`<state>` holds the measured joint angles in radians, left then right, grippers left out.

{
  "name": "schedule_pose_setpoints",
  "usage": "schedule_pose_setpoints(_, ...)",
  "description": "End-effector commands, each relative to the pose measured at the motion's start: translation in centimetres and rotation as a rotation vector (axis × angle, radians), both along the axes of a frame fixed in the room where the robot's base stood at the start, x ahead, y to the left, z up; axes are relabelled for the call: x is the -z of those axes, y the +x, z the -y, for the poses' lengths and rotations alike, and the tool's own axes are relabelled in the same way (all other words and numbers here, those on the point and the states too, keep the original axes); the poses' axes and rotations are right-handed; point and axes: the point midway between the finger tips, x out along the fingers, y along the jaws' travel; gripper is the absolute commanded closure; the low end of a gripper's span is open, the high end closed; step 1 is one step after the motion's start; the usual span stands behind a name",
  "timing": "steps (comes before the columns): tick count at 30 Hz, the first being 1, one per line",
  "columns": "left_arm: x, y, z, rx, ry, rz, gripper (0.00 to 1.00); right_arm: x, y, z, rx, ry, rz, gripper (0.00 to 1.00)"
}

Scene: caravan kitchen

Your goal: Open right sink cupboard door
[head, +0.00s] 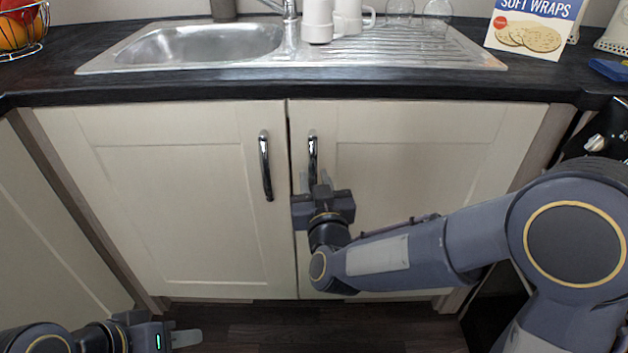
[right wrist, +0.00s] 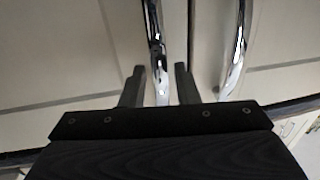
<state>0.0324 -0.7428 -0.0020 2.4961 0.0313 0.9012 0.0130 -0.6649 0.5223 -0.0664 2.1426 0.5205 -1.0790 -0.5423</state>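The right sink cupboard door (head: 415,165) is closed under the sink. Its chrome bar handle (head: 313,150) stands upright near the door's left edge. My right gripper (head: 314,184) is at the lower part of this handle. In the right wrist view my right gripper (right wrist: 160,84) is open, with one finger on each side of the chrome handle (right wrist: 155,40) and gaps between the fingers and the bar. My left gripper (head: 186,338) is low at the bottom left, away from the doors; whether it is open or shut is unclear.
The left cupboard door (head: 175,200) is closed, with its own handle (head: 265,165) close beside; that handle also shows in the right wrist view (right wrist: 238,45). The dark worktop (head: 270,90) overhangs both doors. An oven (head: 598,140) stands at the right. Dark floor lies below.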

Motion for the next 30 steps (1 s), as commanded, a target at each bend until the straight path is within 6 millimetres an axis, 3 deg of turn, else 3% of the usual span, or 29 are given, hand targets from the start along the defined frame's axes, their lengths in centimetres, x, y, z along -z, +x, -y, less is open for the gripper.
schedule_pose_setpoints(4, 0.28, 0.0, 0.01, 0.0, 0.0, 0.0, 0.64, 0.08, 1.18, -0.13, 0.0, 0.0, 0.0, 0.72)
schedule_pose_setpoints(12, 0.27, -0.01, 0.0, 0.0, 0.0, 0.0, 0.64, 0.01, 1.37, -0.17, 0.0, -0.001, 0.0, 0.72)
schedule_pose_setpoints(19, 0.27, -0.01, 0.0, 0.0, 0.0, 0.0, 0.64, 0.01, 1.36, -0.18, -0.001, 0.0, 0.0, 0.99)
schedule_pose_setpoints(30, 0.28, 0.0, 0.01, 0.0, 0.0, 0.0, 0.64, 0.01, 1.34, -0.18, -0.001, 0.0, 0.0, 1.0)
